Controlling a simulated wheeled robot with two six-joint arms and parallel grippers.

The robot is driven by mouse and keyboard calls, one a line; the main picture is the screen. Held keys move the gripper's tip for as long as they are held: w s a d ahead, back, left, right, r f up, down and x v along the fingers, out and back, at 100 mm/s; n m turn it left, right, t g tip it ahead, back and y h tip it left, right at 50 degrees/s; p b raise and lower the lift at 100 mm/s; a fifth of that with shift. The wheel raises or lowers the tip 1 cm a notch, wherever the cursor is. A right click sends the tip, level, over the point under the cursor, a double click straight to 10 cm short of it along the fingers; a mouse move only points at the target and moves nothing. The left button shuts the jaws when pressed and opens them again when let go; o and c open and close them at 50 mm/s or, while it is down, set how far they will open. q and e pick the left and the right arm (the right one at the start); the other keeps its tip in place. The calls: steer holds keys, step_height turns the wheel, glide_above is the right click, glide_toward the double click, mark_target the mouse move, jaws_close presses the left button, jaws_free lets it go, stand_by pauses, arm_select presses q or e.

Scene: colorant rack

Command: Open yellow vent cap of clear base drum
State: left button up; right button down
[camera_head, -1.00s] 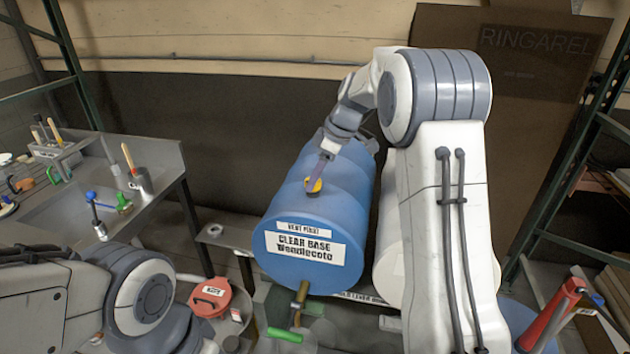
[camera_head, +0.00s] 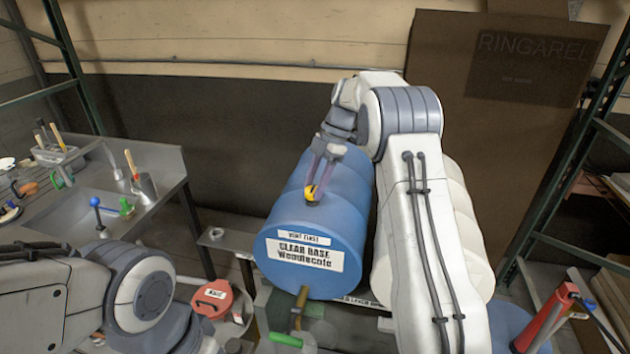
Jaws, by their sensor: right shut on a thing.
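The clear base drum (camera_head: 290,222) is a blue drum lying on its side in the middle, with its labelled end toward me. The yellow vent cap (camera_head: 311,192) sits on top of the drum. My right gripper (camera_head: 314,186) reaches down from above and is shut on the yellow cap, its fingers on both sides. Whether the cap has lifted off the drum cannot be told. A brass tap with a green handle (camera_head: 286,339) is at the drum's lower front. My left arm shows at the lower left; its gripper is out of view.
A white drum (camera_head: 463,235) lies right of the blue one, partly behind my right arm. A red-lidded container (camera_head: 212,298) stands below left. A metal bench with a sink (camera_head: 85,196) is at the left. A red-handled tool (camera_head: 545,318) is at the lower right.

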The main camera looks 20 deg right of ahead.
steer(key=shift+n, duration=0.3)
steer(key=shift+c, duration=1.5)
jaws_free()
steer(key=shift+r, duration=0.1)
steer(key=shift+w+d+r, duration=0.1)
steer(key=shift+r, duration=0.15)
steer(key=v, duration=0.9)
steer(key=shift+r+p, duration=0.35)
steer(key=shift+r, duration=0.05)
